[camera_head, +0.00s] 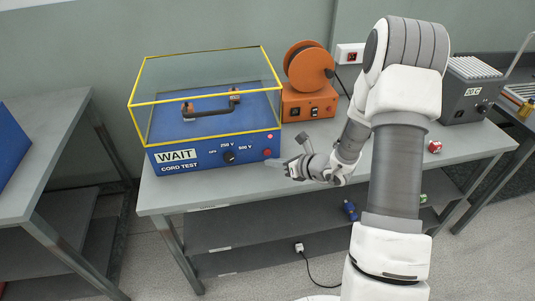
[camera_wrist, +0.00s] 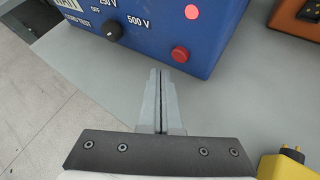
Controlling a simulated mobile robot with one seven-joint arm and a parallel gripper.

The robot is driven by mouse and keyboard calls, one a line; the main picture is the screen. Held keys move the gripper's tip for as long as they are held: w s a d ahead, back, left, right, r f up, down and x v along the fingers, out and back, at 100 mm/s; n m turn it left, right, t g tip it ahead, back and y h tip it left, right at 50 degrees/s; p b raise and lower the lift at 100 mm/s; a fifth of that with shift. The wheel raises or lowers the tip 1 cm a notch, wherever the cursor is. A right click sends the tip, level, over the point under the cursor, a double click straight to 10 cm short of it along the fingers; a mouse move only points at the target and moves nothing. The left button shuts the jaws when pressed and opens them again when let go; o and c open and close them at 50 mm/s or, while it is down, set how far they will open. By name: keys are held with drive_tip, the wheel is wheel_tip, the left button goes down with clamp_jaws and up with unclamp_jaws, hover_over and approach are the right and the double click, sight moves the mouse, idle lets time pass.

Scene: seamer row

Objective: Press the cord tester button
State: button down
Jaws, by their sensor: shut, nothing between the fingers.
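The cord tester (camera_head: 205,158) is a blue box under a clear, yellow-edged cover on the bench, with a "WAIT" sign and "CORD TEST" lettering on its front. A red button (camera_wrist: 180,54) protrudes from the lower right of its front panel; it also shows in the head view (camera_head: 267,153). A lit red lamp (camera_wrist: 191,13) is above it. A black knob (camera_wrist: 112,31) marked 250 V, OFF and 500 V is left of the button. My gripper (camera_wrist: 160,75) is shut and empty, its fingertips a little short of the button and slightly left of it in the wrist view.
An orange cord reel unit (camera_head: 308,100) stands right of the tester, partly above my gripper in the head view. A yellow plug (camera_wrist: 284,166) is at the lower right of the wrist view. A grey box (camera_head: 466,95) stands farther right on the bench.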

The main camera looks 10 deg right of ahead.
drive_tip(key=shift+s+b, duration=0.35)
drive_tip(key=shift+s, duration=1.6)
drive_tip(key=s+a+r+n+g+p, duration=0.1)
drive_tip(key=s+a+r+n+g, duration=0.1)
drive_tip(key=s+a+r+n, duration=0.3)
drive_tip(key=s+a+r+n+g+y+p, duration=0.1)
drive_tip(key=s+a+r+n+g, duration=0.15)
drive_tip(key=r+n, duration=0.5)
drive_tip(key=s+a+r+n+g+p, duration=0.1)
drive_tip(key=s+a+r+n+g, duration=0.15)
drive_tip(key=s+r+n, duration=0.35)
drive_tip(key=s+d+r+n+t+h+p, duration=0.2)
drive_tip(key=s+d+r+n+h+p, duration=0.1)
drive_tip(key=s+d+r+n+h, duration=0.5)
drive_tip(key=s+d+r+n, duration=0.1)
drive_tip(key=s+r+n, duration=0.2)
drive_tip(key=r+n, duration=0.1)
drive_tip(key=shift+s+r+n+t+h, duration=0.2)
drive_tip(key=shift+r+n+t+h, duration=0.1)
drive_tip(key=shift+n+t, duration=0.1)
drive_tip(key=shift+d, duration=0.1)
idle(2.5)
